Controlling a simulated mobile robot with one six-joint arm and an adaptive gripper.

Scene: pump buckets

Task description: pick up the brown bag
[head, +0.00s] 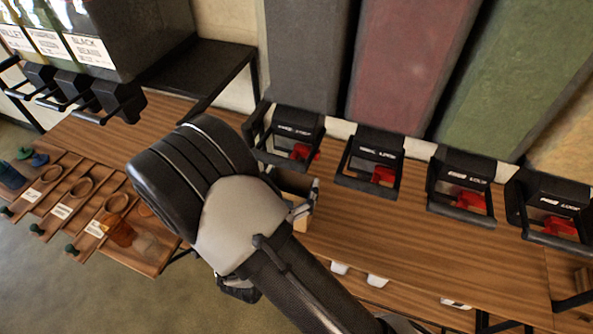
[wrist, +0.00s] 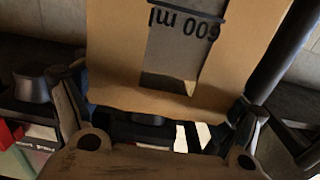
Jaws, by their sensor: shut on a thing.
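The brown bag (wrist: 116,62) fills the upper middle of the wrist view. It has a grey window panel with "600 ml" printed on it, upside down in this view. My gripper (wrist: 160,103) has one finger on each side of the bag's near end and is shut on it. In the head view, my gripper (head: 303,207) is at the wooden counter, below the leftmost dispenser. Only small tan parts of the bag (head: 301,224) show there; my arm hides most of it.
Black dispensers with red levers (head: 382,175) line the back of the wooden counter (head: 400,235), under tall coloured bins (head: 410,55). A lower wooden rack with round holes (head: 78,187) stands at the left. The counter right of my gripper is mostly clear.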

